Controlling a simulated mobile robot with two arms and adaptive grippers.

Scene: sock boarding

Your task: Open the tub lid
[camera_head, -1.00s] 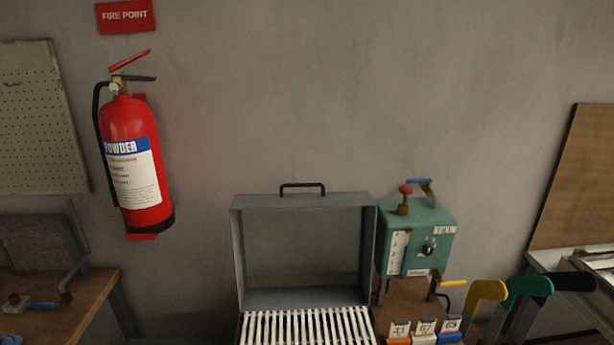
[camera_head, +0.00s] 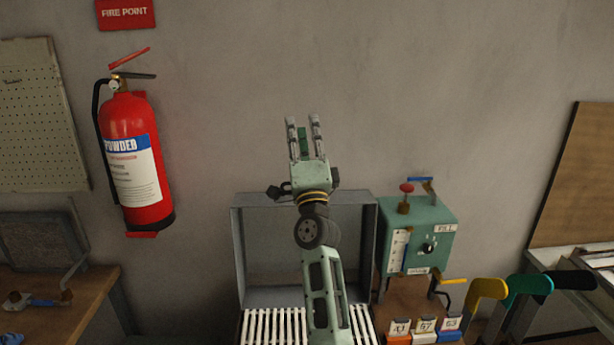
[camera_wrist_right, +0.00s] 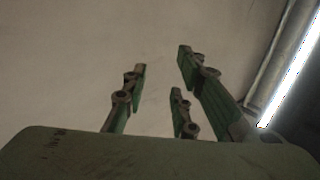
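The tub's grey box-like lid (camera_head: 366,245) stands upright, raised, with its hollow side facing me in the head view. Below it are the tub's white slats (camera_head: 268,328). The lid's black handle on its top edge is hidden behind my right gripper. My right gripper (camera_head: 303,122) points up in front of the lid, with its fingertips above the lid's top edge against the wall. Its fingers are spread and empty; they also show apart in the right wrist view (camera_wrist_right: 162,75). I cannot tell whether it touches the lid. My left gripper is out of view.
A green control box (camera_head: 418,232) with levers stands right of the lid. Numbered tags (camera_head: 425,328) and yellow, green and black curved handles (camera_head: 515,288) are at lower right. A red extinguisher (camera_head: 134,165) hangs on the wall at left.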

